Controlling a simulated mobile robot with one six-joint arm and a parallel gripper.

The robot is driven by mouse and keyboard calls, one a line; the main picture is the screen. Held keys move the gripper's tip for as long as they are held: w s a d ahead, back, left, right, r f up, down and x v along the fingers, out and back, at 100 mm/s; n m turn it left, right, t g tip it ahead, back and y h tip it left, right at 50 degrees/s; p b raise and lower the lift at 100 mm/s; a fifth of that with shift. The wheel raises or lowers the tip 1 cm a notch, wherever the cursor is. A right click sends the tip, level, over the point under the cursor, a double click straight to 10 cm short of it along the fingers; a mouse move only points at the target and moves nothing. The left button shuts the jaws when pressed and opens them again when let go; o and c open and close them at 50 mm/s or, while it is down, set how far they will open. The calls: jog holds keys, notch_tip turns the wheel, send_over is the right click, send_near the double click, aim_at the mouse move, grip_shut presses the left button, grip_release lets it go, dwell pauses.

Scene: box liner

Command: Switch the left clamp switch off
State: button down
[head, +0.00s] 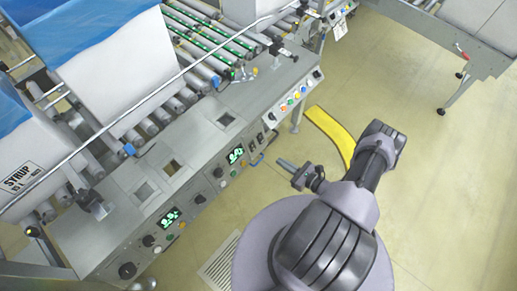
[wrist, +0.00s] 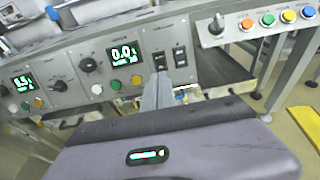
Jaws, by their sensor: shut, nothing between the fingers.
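Two black rocker switches sit side by side on the grey machine panel in the wrist view: a left rocker switch (wrist: 160,61) and a right rocker switch (wrist: 180,57). Their labels are too small to read, so I cannot tell for sure which is the left clamp switch. My gripper (wrist: 158,80) is shut and empty. Its fingertips point at the panel and appear just below the left rocker, near its lower edge. Whether they touch it I cannot tell. In the head view my gripper (head: 284,164) is in front of the panel, over the floor.
Left of the rockers are a green display (wrist: 124,52), a black knob (wrist: 89,64) and coloured buttons. A box with several coloured buttons (wrist: 267,22) juts out at the right. In the head view, large white boxes with blue liners stand on the rollers. A yellow floor strip (head: 330,130) lies nearby.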

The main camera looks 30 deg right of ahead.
aim_at(253, 145)
jog(key=b+x, duration=0.4)
jog(key=x, duration=0.9)
jog(key=shift+f, duration=0.1)
jog(key=shift+w, duration=0.1)
